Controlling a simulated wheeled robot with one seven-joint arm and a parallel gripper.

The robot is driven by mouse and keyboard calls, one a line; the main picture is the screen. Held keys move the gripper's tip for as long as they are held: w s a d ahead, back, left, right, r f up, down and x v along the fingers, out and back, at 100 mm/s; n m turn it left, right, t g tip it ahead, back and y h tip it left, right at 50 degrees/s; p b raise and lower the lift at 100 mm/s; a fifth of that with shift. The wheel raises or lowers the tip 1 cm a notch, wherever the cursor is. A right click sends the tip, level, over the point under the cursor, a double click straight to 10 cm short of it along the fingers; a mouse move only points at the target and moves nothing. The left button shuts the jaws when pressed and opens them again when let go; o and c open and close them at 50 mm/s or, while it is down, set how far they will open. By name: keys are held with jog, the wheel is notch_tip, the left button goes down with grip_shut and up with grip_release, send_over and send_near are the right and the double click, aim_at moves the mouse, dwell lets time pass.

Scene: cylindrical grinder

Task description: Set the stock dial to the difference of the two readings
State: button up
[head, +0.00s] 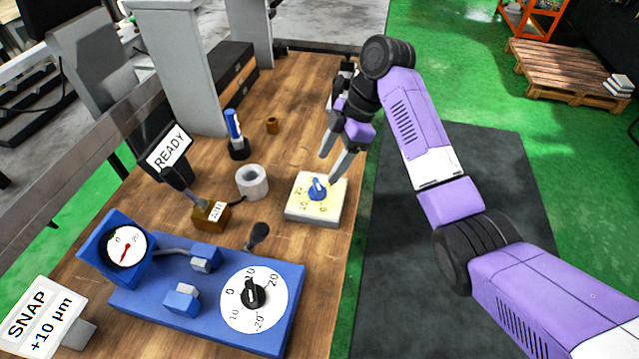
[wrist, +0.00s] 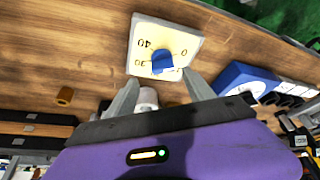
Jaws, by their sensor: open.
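The wrist view shows the blue knob (wrist: 163,62) ahead of the open fingers (wrist: 160,82). A round gauge (head: 124,240) with a red needle stands at the left; its exact reading is too small to tell. A white dial (head: 240,318) with a black knob (head: 254,294) is on a blue base; the knob's pointer faces near 0 to 10.
A sign (head: 45,318) reads SNAP +10 µm. A READY sign (head: 170,150), a brown block (head: 211,216), a white ring (head: 252,182) and a blue-topped pen-like item (head: 234,130) stand left of the cream block. Bare wood lies around the cream block.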

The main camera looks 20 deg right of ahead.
aim_at(319, 184)
jog(key=x, duration=0.7)
jog(key=shift+s+f, duration=0.3)
jog(key=shift+f, duration=0.05)
jog(key=shift+c, duration=0.4)
jog(key=c, duration=1.3)
jog(key=shift+o, duration=0.2)
jog(key=shift+a+p, duration=0.1)
jog(key=shift+p, duration=0.25)
